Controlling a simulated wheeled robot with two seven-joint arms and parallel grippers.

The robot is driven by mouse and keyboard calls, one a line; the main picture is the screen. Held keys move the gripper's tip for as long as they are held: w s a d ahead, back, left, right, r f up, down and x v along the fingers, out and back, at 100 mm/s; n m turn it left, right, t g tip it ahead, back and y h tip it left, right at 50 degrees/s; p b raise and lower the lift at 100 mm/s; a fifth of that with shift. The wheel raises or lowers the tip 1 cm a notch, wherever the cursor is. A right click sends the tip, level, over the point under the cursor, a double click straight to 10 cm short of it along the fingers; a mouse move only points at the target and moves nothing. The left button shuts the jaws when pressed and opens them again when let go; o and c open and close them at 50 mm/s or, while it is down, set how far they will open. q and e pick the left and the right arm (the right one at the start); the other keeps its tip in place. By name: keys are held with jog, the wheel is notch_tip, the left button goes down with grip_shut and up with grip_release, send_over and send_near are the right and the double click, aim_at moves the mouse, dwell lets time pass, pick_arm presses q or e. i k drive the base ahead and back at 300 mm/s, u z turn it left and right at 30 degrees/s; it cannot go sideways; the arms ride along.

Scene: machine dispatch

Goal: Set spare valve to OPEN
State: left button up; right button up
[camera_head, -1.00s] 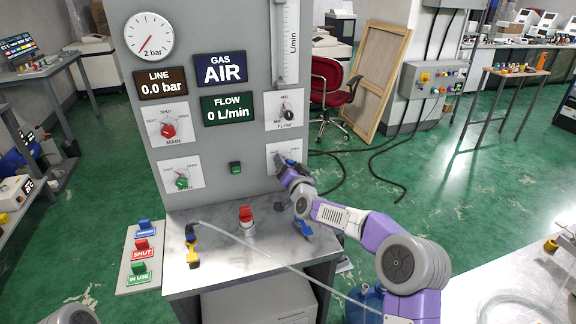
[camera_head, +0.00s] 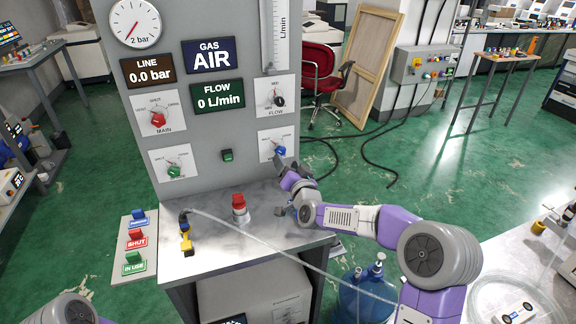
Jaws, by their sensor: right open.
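A valve with a blue knob (camera_head: 280,150) is on a white dial plate at the lower right of the grey panel. Its name label and the exact pointing of the knob are too small to read. A green-knobbed valve (camera_head: 174,171) is at the lower left; its label is also unclear. My right gripper (camera_head: 284,166) is open and empty, just below the blue knob and apart from it as far as I can tell. My left gripper is out of view.
The panel (camera_head: 220,125) also carries the red MAIN knob (camera_head: 158,119) and the black FLOW knob (camera_head: 279,101). The line display (camera_head: 153,69) reads 0.0 bar. A red button (camera_head: 239,201) and a yellow tool (camera_head: 186,240) stand on the metal bench (camera_head: 205,262).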

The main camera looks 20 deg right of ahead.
aim_at(174, 171)
jog(key=u, duration=0.05)
jog(key=k, duration=1)
jog(key=z, duration=0.05)
